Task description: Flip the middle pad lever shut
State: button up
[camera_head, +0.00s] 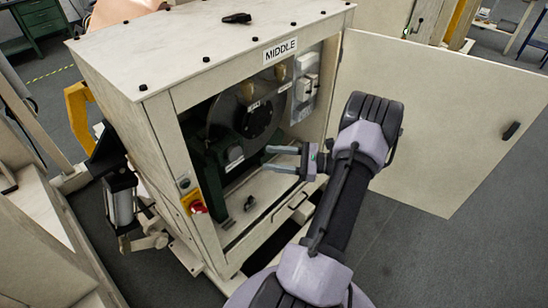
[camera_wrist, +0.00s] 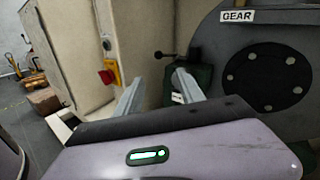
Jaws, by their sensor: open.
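The cabinet labelled MIDDLE (camera_head: 280,50) stands with its door swung out to the right. Inside it is a dark round disc on a green housing (camera_head: 213,165). A small black knob (camera_head: 249,203) shows low in the opening, in front of the housing. In the wrist view a black lever with a round knob (camera_wrist: 159,55) sticks out leftward beside the green housing (camera_wrist: 200,75). I cannot tell for sure that these are the same part. My gripper (camera_head: 267,159) is open and empty at the cabinet opening. Its fingers (camera_wrist: 155,82) point toward the lever, apparently apart from it.
The open door (camera_head: 440,120) spreads to the right, beside my arm. A red and yellow switch (camera_head: 194,203) sits on the cabinet's front left post. The large disc marked GEAR (camera_wrist: 265,75) fills the right of the wrist view. White boxes (camera_head: 306,75) hang inside the cabinet.

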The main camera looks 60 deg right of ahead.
jog(key=c, duration=0.7)
jog(key=w+a+m, duration=0.1)
jog(key=w+m, duration=0.1)
jog(key=w+a+r+m+t+h, duration=0.1)
jog(key=w+a+m, duration=0.1)
jog(key=m, duration=0.1)
jog(key=w+a+m+t+h, duration=0.1)
jog(key=w+a+m, duration=0.1)
jog(key=shift+r, duration=0.25)
grip_shut()
jog(key=w+a+f+m+g+h, duration=0.15)
jog(key=a+m+h, duration=0.3)
jog(key=m, duration=0.45)
jog(key=w+a+f+m+h, duration=0.1)
jog(key=w+a+m+h, duration=0.15)
jog(key=a+m, duration=0.45)
jog(key=w+d+m+b, duration=0.1)
jog(key=w+d, duration=0.5)
jog(key=w, duration=0.1)
jog(key=shift+w+r+b, duration=0.15)
jog(key=shift+w+b, duration=0.2)
jog(key=shift+w, duration=0.05)
jog(key=shift+d, duration=0.1)
